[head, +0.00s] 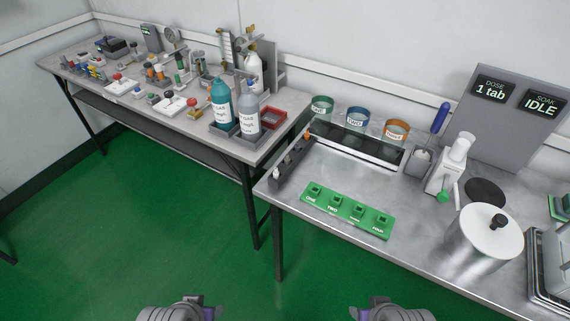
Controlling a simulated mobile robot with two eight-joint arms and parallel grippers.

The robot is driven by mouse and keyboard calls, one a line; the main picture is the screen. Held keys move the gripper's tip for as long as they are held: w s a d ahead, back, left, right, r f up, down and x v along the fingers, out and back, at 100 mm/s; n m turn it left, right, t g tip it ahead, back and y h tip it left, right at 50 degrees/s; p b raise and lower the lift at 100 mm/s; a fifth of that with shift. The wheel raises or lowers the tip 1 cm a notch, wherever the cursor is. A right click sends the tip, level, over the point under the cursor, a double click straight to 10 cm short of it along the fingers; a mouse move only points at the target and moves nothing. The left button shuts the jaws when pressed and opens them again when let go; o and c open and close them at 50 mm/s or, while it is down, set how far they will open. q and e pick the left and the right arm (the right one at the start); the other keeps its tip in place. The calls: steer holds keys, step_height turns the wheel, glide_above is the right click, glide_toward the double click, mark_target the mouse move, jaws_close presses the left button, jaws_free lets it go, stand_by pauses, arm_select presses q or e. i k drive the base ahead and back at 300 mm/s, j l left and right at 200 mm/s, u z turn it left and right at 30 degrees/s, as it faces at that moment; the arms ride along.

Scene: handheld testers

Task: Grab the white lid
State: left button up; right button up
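The white lid (476,236) lies flat on top of a round metal pot (468,262) at the right of the steel table. It is round with a black knob (498,220) on it. My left gripper (207,312) is at the bottom edge, left of centre, over the green floor. My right gripper (364,312) is at the bottom edge, to the left of and nearer than the pot. Both are cut off by the frame, so I cannot see whether they are open. Neither touches the lid.
A white dispenser (450,167) and a black disc (487,191) stand behind the pot. A metal rack (548,265) is close on its right. A green labelled strip (347,211) lies to its left, with bare steel between. A grey display panel (515,118) stands behind.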

mark_target(490, 229)
steer(key=z, duration=1.7)
